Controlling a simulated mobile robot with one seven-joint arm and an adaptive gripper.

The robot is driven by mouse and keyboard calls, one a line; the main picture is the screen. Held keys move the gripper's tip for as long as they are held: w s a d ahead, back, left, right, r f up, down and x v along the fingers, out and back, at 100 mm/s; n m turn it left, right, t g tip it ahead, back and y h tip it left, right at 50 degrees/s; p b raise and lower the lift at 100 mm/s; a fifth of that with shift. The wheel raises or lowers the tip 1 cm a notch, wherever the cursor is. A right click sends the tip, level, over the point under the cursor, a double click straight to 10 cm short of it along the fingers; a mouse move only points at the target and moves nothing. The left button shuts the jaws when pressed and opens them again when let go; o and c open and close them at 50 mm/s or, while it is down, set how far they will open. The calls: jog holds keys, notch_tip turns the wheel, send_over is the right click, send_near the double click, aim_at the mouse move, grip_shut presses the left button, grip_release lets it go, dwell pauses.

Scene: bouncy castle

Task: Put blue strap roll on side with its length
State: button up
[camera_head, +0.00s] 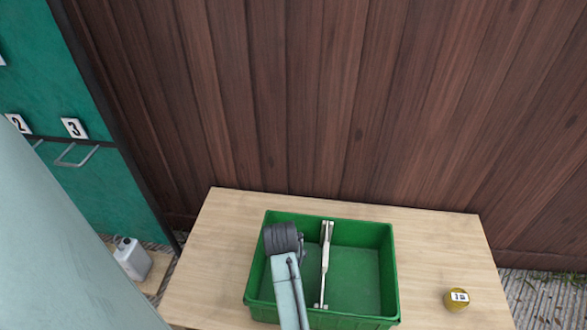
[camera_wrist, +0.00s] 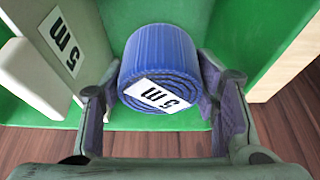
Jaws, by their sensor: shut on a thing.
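The blue strap roll (camera_wrist: 158,62) has a white "5 m" label on its coiled end and shows in the wrist view. My gripper (camera_wrist: 166,86) is shut on it, one finger on each side. In the head view my gripper (camera_head: 284,240) is over the left compartment of the green crate (camera_head: 378,224) and hides the roll. A cream divider (camera_head: 326,255) splits the crate into two sides. In the wrist view the divider (camera_wrist: 42,75) bears a "5 m" label and stands to the left of the roll. I cannot tell whether the roll touches the crate floor.
The crate stands on a wooden table (camera_head: 437,245). A yellow roll (camera_head: 459,300) with a white label sits on the table at the right. The crate's right compartment looks empty where visible. A brown plank wall (camera_head: 330,100) is behind the table.

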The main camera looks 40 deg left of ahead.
notch_tip(320, 180, down, 12)
jog(key=shift+f, duration=0.2)
dwell(0.4)
jog(key=shift+f, duration=0.2)
jog(key=o, duration=1.4)
